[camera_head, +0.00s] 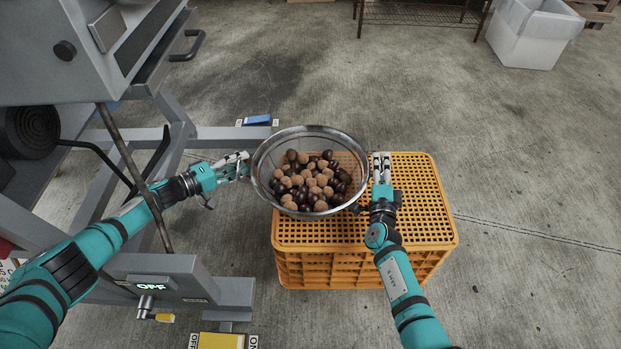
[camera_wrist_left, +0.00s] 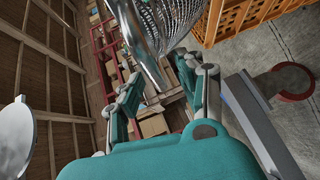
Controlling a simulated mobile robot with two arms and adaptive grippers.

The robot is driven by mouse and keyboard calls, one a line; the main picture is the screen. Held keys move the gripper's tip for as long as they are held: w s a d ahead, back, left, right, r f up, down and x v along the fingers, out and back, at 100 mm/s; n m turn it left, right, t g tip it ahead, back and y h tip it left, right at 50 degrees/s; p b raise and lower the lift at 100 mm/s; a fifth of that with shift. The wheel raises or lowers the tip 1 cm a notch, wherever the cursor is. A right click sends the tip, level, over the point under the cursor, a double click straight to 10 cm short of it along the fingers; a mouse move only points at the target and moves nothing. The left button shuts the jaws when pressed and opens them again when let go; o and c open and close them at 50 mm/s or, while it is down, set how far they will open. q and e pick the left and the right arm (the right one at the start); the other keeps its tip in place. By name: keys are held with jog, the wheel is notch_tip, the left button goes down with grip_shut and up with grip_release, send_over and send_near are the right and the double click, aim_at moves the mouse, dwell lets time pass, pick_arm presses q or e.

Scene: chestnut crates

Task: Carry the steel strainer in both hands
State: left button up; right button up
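The steel strainer (camera_head: 345,137) is a round mesh bowl with a shiny rim, holding many brown and dark chestnuts (camera_head: 310,181). In the head view it overlaps the left part of the orange crate; I cannot tell whether it rests on it. My left gripper (camera_head: 243,162) is at the strainer's left rim. In the left wrist view its fingers (camera_wrist_left: 165,92) are spread apart, with the strainer's mesh (camera_wrist_left: 172,22) just beyond them. My right gripper (camera_head: 381,162) is beside the right rim, its fingers close together; its grip is unclear.
The orange crate (camera_head: 430,215) stands upside down or lidded, with a grid top, on the concrete floor. A grey machine (camera_head: 110,60) with a frame and pedals is on the left. A white bin (camera_head: 532,35) and a wire rack (camera_head: 420,14) stand at the back.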

pick_arm(q)
jog(key=shift+c, duration=0.2)
pick_arm(e)
jog(key=shift+w, duration=0.1)
jog(key=shift+c, duration=0.2)
pick_arm(q)
grip_shut()
pick_arm(e)
grip_shut()
pick_arm(q)
jog(key=shift+f, duration=0.1)
jog(key=shift+r, duration=0.25)
pick_arm(e)
jog(key=shift+r, duration=0.35)
